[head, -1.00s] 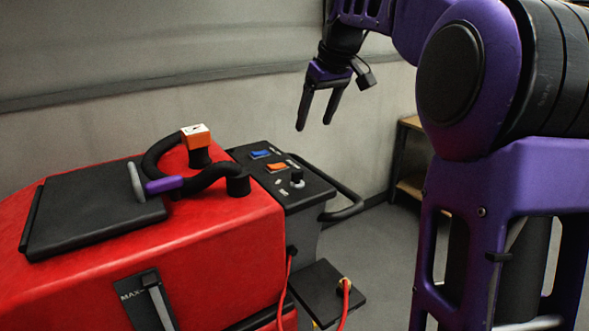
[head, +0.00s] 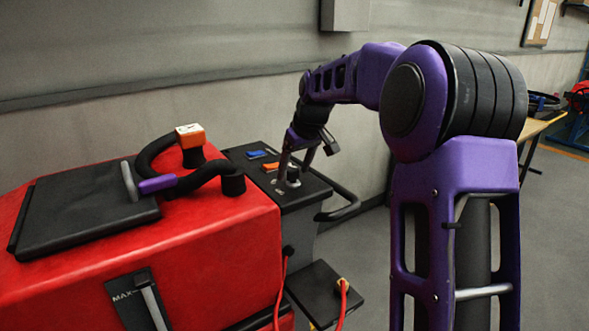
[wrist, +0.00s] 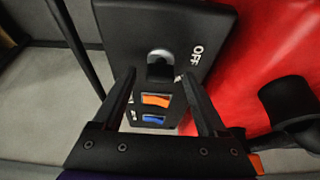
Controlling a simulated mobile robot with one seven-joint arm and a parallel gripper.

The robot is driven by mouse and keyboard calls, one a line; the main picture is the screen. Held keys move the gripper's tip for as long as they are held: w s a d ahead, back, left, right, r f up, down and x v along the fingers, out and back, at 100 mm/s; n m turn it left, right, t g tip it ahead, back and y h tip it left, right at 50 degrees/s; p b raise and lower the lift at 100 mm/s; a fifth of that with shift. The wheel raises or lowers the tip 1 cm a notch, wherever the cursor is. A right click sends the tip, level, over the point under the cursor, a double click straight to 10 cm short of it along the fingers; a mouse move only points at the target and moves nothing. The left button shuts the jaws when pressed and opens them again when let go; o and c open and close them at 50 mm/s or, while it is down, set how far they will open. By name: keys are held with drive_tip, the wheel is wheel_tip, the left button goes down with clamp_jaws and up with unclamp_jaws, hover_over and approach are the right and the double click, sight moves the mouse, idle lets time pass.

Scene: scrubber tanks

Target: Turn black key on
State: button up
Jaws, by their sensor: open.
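The black key (wrist: 160,70) is a dark knob on a pale round base. It stands on the black control panel (wrist: 120,28) of the red machine, near the word OFF. In the head view the key (head: 293,174) shows small below my gripper (head: 296,170), whose fingers reach down on either side of it. In the wrist view my gripper (wrist: 164,72) is open, with its fingertips spread to the left and right of the key. I cannot tell whether either finger touches it.
An orange switch (wrist: 156,100) and a blue switch (wrist: 153,118) sit on the panel close to the key. A curved black handle (head: 345,205) rises beside the panel. The red machine body (head: 200,250) fills the left, with an orange-and-white block (head: 190,136) on its hose.

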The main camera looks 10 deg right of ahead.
clamp_jaws()
idle(0.4)
drive_tip(key=shift+m, duration=0.3)
drive_tip(key=m+h, duration=0.1)
drive_tip(key=m, duration=0.1)
drive_tip(key=m+h+p, duration=0.1)
drive_tip(key=m, duration=0.1)
drive_tip(key=shift+a, duration=0.3)
drive_tip(key=m+h, duration=0.1)
drive_tip(key=m, duration=0.2)
drive_tip(key=m+h+p, duration=0.1)
drive_tip(key=m, duration=0.3)
drive_tip(key=shift+w+h, duration=0.1)
drive_tip(key=shift+h, duration=0.2)
drive_tip(key=shift+m+g, duration=0.3)
unclamp_jaws()
